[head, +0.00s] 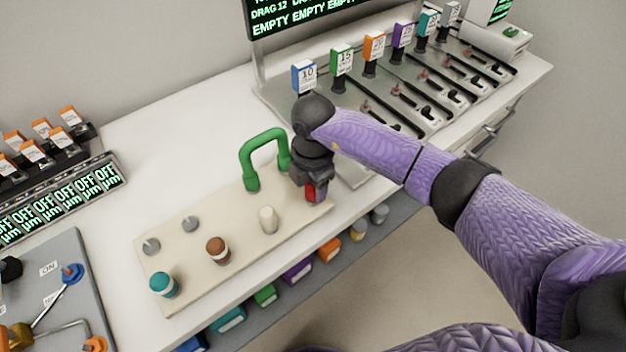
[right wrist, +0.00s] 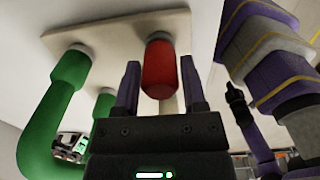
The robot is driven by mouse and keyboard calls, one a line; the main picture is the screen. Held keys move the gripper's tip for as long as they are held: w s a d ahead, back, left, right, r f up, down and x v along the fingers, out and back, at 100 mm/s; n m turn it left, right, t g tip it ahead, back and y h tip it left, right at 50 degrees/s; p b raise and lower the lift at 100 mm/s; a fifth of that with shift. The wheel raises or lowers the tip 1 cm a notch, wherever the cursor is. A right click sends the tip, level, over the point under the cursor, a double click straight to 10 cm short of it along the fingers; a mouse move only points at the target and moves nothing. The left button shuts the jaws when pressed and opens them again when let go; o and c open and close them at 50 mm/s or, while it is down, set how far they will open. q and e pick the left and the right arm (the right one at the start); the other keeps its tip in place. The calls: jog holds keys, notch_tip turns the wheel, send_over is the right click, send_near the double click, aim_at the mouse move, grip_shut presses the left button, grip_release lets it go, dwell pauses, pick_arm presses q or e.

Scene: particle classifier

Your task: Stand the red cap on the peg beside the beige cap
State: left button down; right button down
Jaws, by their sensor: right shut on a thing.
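The red cap (head: 311,191) is upright at the right end of the cream board, beside the beige cap (head: 268,219). My right gripper (head: 313,186) points down and is shut on it. In the right wrist view the red cap (right wrist: 160,70) sits between the two fingers (right wrist: 160,86), its pale rim towards the board (right wrist: 120,32). Its peg is hidden, so I cannot tell whether the cap is seated on it. The beige cap stands upright on the cream board (head: 190,275), apart from the gripper.
A green handle (head: 262,142) rises from the board close to my right gripper. A brown cap (head: 217,250) and a teal cap (head: 163,285) stand further left, near two bare grey pegs (head: 190,223). A rack of coloured, numbered units (head: 342,62) lies behind my arm.

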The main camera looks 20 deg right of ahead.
jog(key=shift+f, duration=0.3)
jog(key=shift+c, duration=0.3)
grip_release()
notch_tip(320, 180, up, 10)
jog(key=p, duration=0.3)
